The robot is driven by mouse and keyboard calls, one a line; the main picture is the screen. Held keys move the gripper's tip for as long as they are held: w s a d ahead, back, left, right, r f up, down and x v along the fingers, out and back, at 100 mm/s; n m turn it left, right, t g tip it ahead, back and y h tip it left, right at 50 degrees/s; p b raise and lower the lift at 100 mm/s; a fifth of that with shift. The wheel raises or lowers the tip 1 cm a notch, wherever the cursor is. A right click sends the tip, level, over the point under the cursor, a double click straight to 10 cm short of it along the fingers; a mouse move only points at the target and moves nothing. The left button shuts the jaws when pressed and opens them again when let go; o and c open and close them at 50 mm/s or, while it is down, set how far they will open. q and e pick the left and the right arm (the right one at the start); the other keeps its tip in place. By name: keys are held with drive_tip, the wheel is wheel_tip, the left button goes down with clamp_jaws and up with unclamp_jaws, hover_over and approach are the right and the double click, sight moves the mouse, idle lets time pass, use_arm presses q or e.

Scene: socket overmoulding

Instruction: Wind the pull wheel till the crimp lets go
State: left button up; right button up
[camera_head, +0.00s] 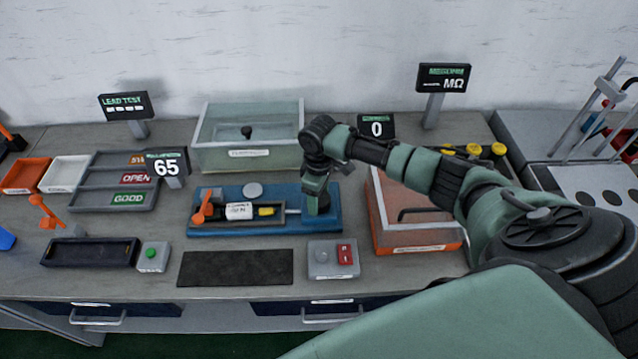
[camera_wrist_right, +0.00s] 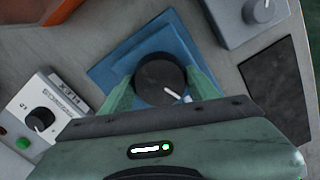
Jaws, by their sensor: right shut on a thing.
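The blue pull rig (camera_head: 215,229) sits mid-bench. The black pull wheel (camera_wrist_right: 160,73), with a white pointer mark, is on its blue base; in the head view the wheel is mostly hidden by my gripper. My right gripper (camera_head: 318,198) reaches down over the rig's right end. In the wrist view its green fingers are shut on the wheel from both sides. Left of the wheel, the rig holds a white-labelled part (camera_head: 239,211), a yellow piece (camera_head: 266,211) and a thin rod (camera_head: 293,211). An orange lever (camera_head: 203,208) stands at its left end. My left gripper is out of view.
A small display (camera_head: 376,128) behind reads 0; another (camera_head: 166,167) reads 65. A clear-walled box (camera_head: 248,155) stands behind the rig, an orange box (camera_head: 420,240) to its right. A grey switch box (camera_head: 333,259) and dark mat (camera_head: 236,268) lie in front.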

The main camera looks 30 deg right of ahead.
drive_tip(key=o, duration=1.4)
drive_tip(key=shift+c, duration=0.2)
drive_tip(key=shift+r, duration=0.15)
wheel_tip(320, 180, up, 8)
drive_tip(key=shift+f+b, duration=0.2)
drive_tip(key=shift+b, duration=0.55)
